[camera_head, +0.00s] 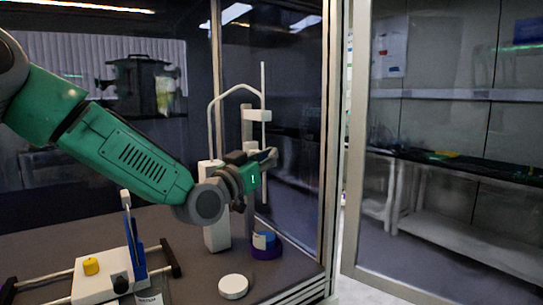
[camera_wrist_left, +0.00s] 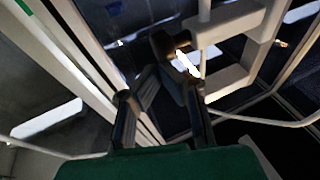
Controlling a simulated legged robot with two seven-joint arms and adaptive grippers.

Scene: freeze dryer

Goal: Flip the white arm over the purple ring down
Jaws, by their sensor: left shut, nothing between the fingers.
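The white apparatus (camera_head: 216,236) stands upright on the dark bench inside the glass enclosure. Its white arm (camera_head: 256,115) is raised near the thin vertical rod, above the purple ring (camera_head: 266,252). The purple ring sits low on the bench around or under a blue and white piece; I cannot tell which. My left gripper (camera_head: 268,157) is shut and empty, in front of the apparatus and just below the white arm. In the left wrist view, my left gripper (camera_wrist_left: 166,82) is close to white parts of the apparatus (camera_wrist_left: 235,25). My right gripper is not in view.
A white device with a yellow knob (camera_head: 91,266) and a blue upright (camera_head: 136,255) stands at the front left. A white round cap (camera_head: 233,286) lies on the bench. The enclosure's frame post (camera_head: 332,150) rises to the right, beside an open glass door (camera_head: 440,160).

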